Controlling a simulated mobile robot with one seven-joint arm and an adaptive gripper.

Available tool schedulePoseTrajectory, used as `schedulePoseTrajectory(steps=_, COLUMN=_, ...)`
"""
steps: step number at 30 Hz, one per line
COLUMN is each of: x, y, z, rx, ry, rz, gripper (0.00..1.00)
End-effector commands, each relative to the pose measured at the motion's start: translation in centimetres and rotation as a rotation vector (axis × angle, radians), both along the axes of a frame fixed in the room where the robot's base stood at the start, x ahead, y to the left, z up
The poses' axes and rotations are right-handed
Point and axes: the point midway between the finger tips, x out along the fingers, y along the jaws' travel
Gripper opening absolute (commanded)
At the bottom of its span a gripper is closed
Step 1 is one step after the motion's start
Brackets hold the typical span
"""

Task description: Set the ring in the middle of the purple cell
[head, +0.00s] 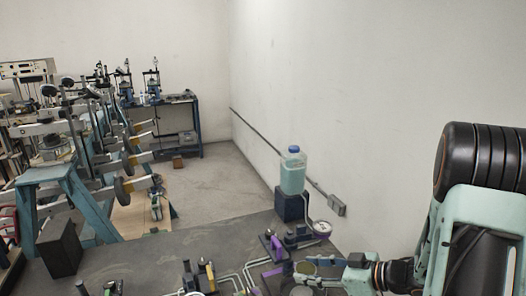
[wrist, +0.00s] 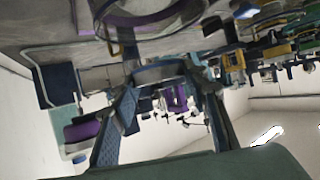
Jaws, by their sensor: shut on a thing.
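In the wrist view my gripper (wrist: 164,84) has its two fingers on either side of a dark blue-grey ring (wrist: 158,69) and is shut on it. A larger round rim with purple inside it (wrist: 140,19) shows at the top of that view, apart from the held ring; I cannot tell for sure that it is the purple cell. In the head view my gripper (head: 326,263) reaches in from the right, low over the dark bench. The held ring is too small to make out clearly there. Purple parts (head: 273,271) lie just left of the gripper.
A bottle of teal liquid with a blue cap (head: 293,172) stands on a dark block (head: 291,205) behind the gripper. Pipes and a round gauge (head: 322,228) are near it. The bench (head: 140,262) has bare room at left. Crowded lever frames (head: 75,150) stand beyond.

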Motion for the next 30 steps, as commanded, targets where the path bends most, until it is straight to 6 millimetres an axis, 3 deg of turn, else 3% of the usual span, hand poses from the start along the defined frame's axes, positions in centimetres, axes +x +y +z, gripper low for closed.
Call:
schedulePoseTrajectory(steps=15, x=-0.8, y=0.2, z=1.0, rx=0.001, ry=-0.001, rz=-0.049, gripper=0.12)
schedulePoseTrajectory(steps=30, x=-0.8, y=0.2, z=-1.7, rx=0.001, ry=0.000, rz=-0.048, gripper=0.12)
